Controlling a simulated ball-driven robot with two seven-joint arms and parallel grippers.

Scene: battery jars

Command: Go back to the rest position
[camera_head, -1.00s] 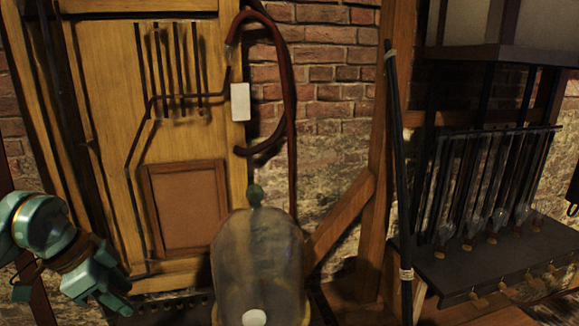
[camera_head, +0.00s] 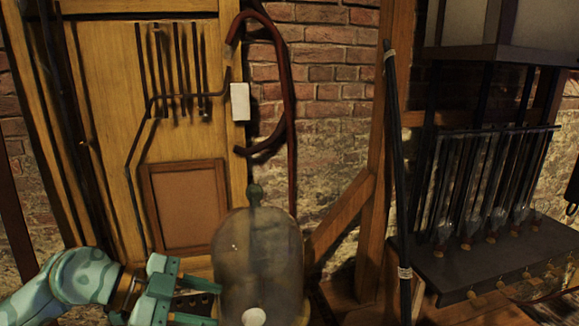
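My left gripper (camera_head: 208,302) is at the bottom left, on a teal arm coming in from the left. Its two fingers point right and are apart, with nothing seen between them. The fingertips are close to the left side of a large cloudy glass jar (camera_head: 258,255) with a domed top and a dark green knob. I cannot tell whether they touch it. A white round spot shows low on the jar. The jar stands upright and its base is cut off by the frame. My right gripper is not in view.
Behind stands a wooden panel (camera_head: 110,90) with dark rods, a white tag (camera_head: 240,101) and a curved red tube (camera_head: 290,120). At right, a dark shelf (camera_head: 500,260) carries several thin glass tubes. A wooden post and brace stand between. A brick wall is behind.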

